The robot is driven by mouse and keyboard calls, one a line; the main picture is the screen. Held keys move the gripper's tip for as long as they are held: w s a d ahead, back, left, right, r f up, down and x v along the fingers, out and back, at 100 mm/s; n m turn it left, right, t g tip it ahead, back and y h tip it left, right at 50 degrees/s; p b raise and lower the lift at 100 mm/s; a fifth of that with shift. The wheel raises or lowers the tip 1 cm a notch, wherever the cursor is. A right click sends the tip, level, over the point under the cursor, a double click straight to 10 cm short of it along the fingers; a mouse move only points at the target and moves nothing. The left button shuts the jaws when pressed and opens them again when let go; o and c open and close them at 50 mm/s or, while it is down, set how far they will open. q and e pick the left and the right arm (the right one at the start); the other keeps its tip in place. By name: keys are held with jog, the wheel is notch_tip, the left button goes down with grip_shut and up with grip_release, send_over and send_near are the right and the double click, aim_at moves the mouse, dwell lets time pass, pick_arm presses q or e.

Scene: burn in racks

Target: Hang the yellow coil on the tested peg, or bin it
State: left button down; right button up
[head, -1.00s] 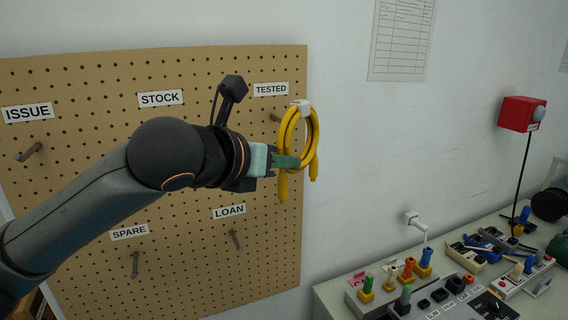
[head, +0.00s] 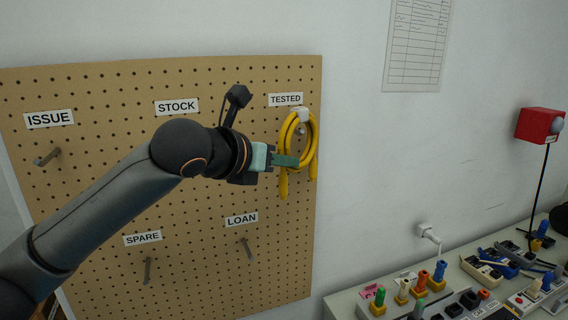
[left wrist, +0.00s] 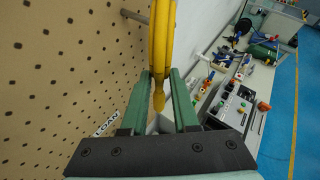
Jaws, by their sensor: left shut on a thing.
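The yellow coil (head: 311,150) has a pale band at its top and hangs upright in front of the pegboard below the TESTED label (head: 286,99). My left gripper (head: 288,160) is shut on the coil's near side. In the left wrist view the coil (left wrist: 162,40) runs between the green fingers (left wrist: 161,80). The tested peg (head: 300,130) shows inside the loop's outline in the head view. In the left wrist view a grey peg (left wrist: 135,15) reaches from the board toward the coil. Whether it passes through the loop I cannot tell. My right gripper is out of view. No bin is clearly visible.
The pegboard (head: 80,220) also has empty ISSUE (head: 47,157), SPARE (head: 148,270) and LOAN (head: 248,249) pegs. A bench with coloured connectors (head: 437,277) and a red lamp box (head: 538,125) stands at the right.

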pick_arm(q)
jog(key=shift+w+a+f, duration=0.25)
jog(key=shift+w+f, duration=0.15)
jog(key=shift+w, duration=0.2)
jog(key=shift+w+a+f, duration=0.25)
jog(key=shift+w+f, duration=0.15)
jog(key=shift+w, duration=0.15)
jog(key=c, duration=0.6)
grip_release()
jog(key=shift+f, duration=0.15)
